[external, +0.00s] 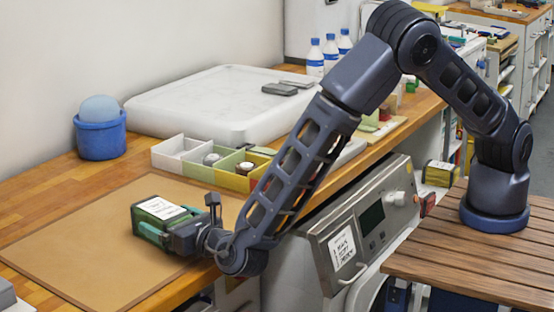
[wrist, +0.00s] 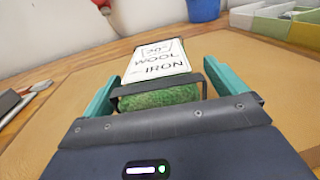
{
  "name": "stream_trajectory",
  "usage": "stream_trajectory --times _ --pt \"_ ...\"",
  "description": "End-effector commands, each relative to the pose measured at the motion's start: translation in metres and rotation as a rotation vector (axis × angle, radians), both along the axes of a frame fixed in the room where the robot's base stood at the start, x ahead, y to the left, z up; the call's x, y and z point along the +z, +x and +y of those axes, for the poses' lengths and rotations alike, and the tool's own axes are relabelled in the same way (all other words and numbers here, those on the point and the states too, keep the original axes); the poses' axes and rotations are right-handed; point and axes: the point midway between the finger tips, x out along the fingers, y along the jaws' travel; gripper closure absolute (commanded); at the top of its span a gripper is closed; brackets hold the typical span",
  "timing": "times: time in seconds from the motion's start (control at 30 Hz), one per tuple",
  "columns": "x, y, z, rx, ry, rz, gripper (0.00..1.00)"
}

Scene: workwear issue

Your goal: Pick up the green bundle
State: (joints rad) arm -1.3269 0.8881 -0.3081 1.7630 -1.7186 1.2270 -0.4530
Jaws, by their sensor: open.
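The green bundle (external: 148,217) lies on the tan mat (external: 75,248) on the wooden bench, with a white label on top. In the wrist view the green bundle (wrist: 160,98) shows its rough green near end, a dark band and a label reading "20° WOOL IRON". My gripper (external: 160,229) is low over the mat at the bundle's near right side. In the wrist view my gripper (wrist: 161,75) is open, with one teal finger on each side of the bundle. I cannot tell whether the fingers touch it. The bundle's underside is hidden.
A divided tray (external: 212,165) holds small items behind the mat. A blue pot (external: 101,138) with a pale ball stands at the back left. A large white slab (external: 215,98) lies farther back. A grey machine (external: 350,235) stands in front of the bench. The mat's left part is clear.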

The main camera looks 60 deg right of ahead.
Motion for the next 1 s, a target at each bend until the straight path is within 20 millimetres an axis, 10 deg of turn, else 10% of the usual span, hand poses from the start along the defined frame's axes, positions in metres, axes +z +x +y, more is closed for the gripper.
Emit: stream_trajectory --times 0.1,0.4,0.77,1.0 --pt "0.0 0.0 0.0 0.0 0.0 0.0 0.06" --pt "0.0 0.0 0.0 0.0 0.0 -0.001 0.6" --pt "0.01 0.0 0.0 0.0 0.002 -0.001 0.6" --pt "0.057 -0.001 0.0 0.0 0.004 -0.002 0.6"
